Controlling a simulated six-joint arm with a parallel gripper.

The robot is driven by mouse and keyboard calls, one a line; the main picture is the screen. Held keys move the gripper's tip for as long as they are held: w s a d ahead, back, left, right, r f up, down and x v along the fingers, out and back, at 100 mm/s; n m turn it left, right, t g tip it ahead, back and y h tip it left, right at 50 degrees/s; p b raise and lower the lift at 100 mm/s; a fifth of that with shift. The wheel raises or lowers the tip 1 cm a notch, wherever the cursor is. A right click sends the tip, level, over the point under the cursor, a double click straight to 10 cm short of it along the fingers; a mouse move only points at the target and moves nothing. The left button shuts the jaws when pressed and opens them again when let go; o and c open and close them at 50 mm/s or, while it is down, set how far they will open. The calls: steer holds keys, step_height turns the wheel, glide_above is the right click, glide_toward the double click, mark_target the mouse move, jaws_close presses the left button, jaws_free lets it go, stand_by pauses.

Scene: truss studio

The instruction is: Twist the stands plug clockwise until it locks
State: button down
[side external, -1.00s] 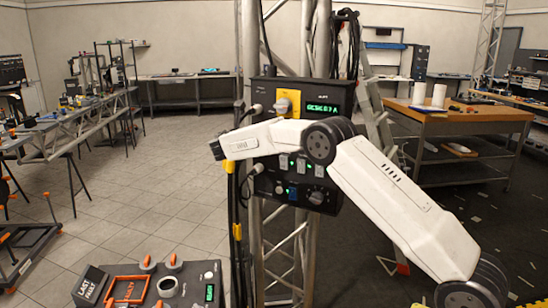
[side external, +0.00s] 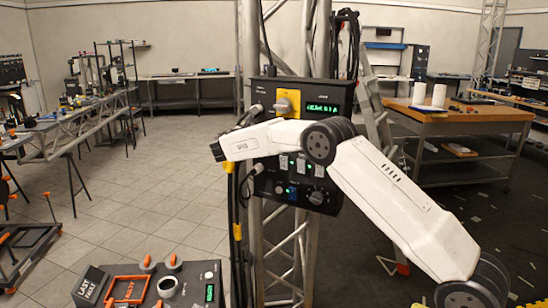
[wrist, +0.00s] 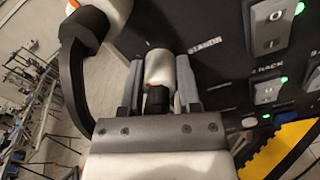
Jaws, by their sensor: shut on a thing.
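In the wrist view, the plug (wrist: 158,67) has a pale body with a black cable end toward me. My gripper (wrist: 160,82) has its two grey fingers shut on the plug's sides. The label "STANDS" is on the dark panel (wrist: 215,72) just beside it. The plug's front meets the panel, but its seating and any locking mark are hidden. In the side view, my white wrist is in front of the dark control box (side external: 290,85); the held plug and my fingers are not clear there.
Another pale plug with a thick black cable (wrist: 85,30) is close at upper left in the wrist view. Switches (wrist: 268,25) with green lights line the panel at right. A labelled console (side external: 150,285) stands at lower left.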

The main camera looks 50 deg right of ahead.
steer(key=shift+m, duration=1.5)
steer(key=shift+c, duration=1.5)
jaws_free()
steer(key=s+a, duration=0.1)
steer(key=a, duration=0.6)
steer(key=shift+s+a, duration=0.25)
steer(key=shift+a, duration=0.1)
steer(key=shift+f, duration=0.15)
